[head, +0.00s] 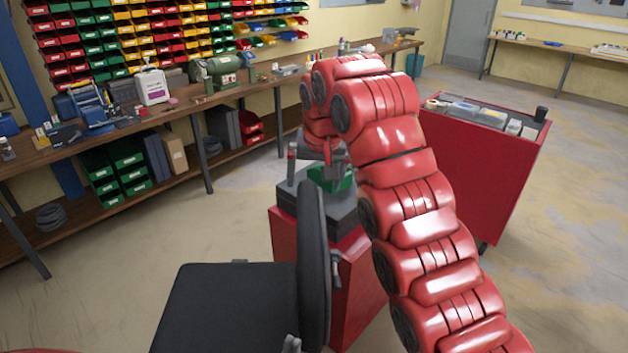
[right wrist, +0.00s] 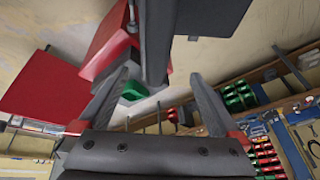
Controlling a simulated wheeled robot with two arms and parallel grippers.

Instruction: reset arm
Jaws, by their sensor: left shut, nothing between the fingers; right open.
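My right arm (head: 420,210) rises in red segments from the lower right of the head view and bends over at the top. Its gripper (head: 330,155) hangs near a small green bin (head: 322,178), partly hidden by the arm. In the right wrist view the right gripper (right wrist: 158,75) has its two grey fingers spread, with nothing held. The green bin (right wrist: 133,91) shows beyond them.
A black chair (head: 230,300) stands before a red cabinet (head: 352,300) with a grey top. A red trolley (head: 480,165) holding small items stands at right. A workbench (head: 180,108) with tools and bins runs along the left wall. The floor at far right is clear.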

